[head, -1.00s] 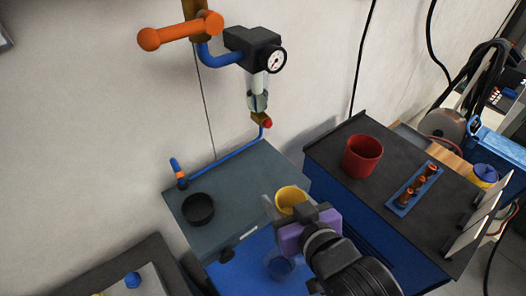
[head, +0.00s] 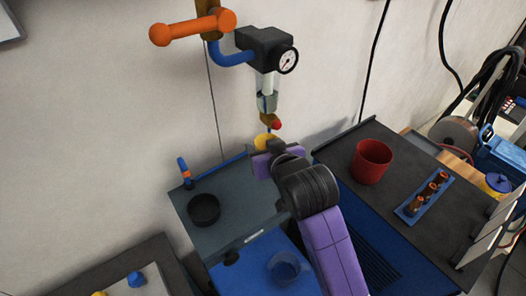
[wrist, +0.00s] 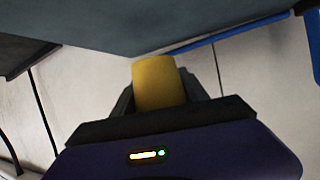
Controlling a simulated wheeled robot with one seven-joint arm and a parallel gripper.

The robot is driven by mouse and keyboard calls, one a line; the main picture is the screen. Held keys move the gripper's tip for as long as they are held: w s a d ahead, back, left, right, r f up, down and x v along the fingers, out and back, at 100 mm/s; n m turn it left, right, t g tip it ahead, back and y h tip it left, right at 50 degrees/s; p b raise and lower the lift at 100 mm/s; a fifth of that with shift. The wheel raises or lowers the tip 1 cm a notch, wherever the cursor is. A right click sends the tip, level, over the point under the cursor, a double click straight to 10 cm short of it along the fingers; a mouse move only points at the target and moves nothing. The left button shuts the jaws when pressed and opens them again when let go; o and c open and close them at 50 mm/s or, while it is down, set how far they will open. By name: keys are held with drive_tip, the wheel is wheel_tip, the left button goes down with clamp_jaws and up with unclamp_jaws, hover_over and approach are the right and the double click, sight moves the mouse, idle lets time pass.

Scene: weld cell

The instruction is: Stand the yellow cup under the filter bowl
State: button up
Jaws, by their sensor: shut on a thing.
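The yellow cup (head: 264,142) is held in my gripper (head: 266,152), just below the filter bowl (head: 267,102) in the head view. The bowl hangs under the black regulator, with a brass drain and red knob (head: 276,125) at its lower end. My gripper covers most of the cup in the head view. In the wrist view the cup (wrist: 157,80) sits between the two dark fingers of my gripper (wrist: 158,100), near the grey cabinet surface (wrist: 130,28). Whether the cup touches that surface, I cannot tell.
A grey cabinet top (head: 232,232) carries a black round dish (head: 204,209) and a blue-orange valve (head: 185,173). A black-topped bench to the right holds a red cup (head: 371,161) and a blue rack (head: 423,198). An orange lever (head: 190,30) sticks out above.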

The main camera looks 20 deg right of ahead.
drive_tip(key=shift+w, duration=0.35)
drive_tip(key=shift+f, duration=0.3)
drive_tip(key=shift+f+p, duration=0.4)
drive_tip(key=shift+f, duration=1.1)
drive_tip(key=shift+f, duration=0.1)
drive_tip(key=o, duration=1.3)
drive_tip(key=shift+o, duration=0.2)
